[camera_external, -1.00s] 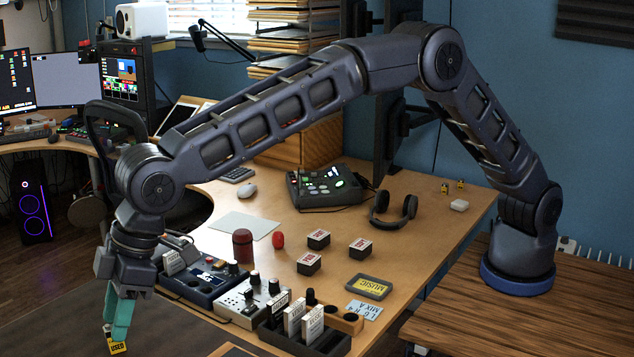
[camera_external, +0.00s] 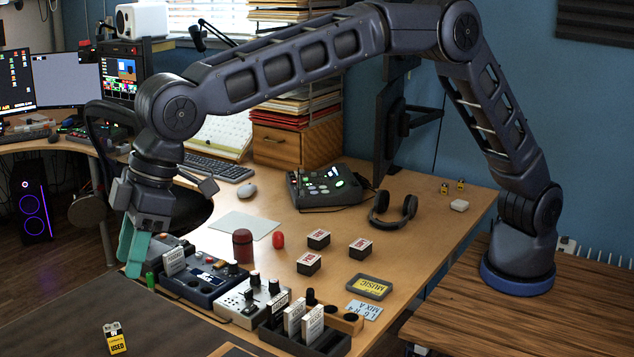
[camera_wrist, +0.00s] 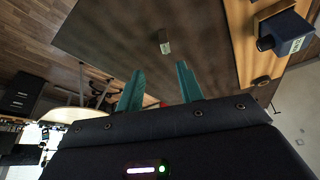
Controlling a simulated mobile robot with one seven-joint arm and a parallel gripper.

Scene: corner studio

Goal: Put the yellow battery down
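The yellow battery (camera_external: 116,340), a small block with a yellow label and the word USED, stands upright on the dark tabletop (camera_external: 185,335) at the lower left of the external view. In the wrist view the battery (camera_wrist: 165,42) is a small pale block on that dark surface, beyond the fingertips and apart from them. My gripper (camera_external: 130,268) has teal fingers and is above and behind the battery in the external view. In the wrist view my gripper (camera_wrist: 160,66) is open, with nothing between its fingers.
A small green cylinder (camera_external: 150,280) is close to my fingertips in the external view. A blue control box (camera_external: 203,283), a grey mixer (camera_external: 243,303) and a black holder with white-labelled cards (camera_external: 330,342) line the wooden desk's near edge. The dark surface around the battery is clear.

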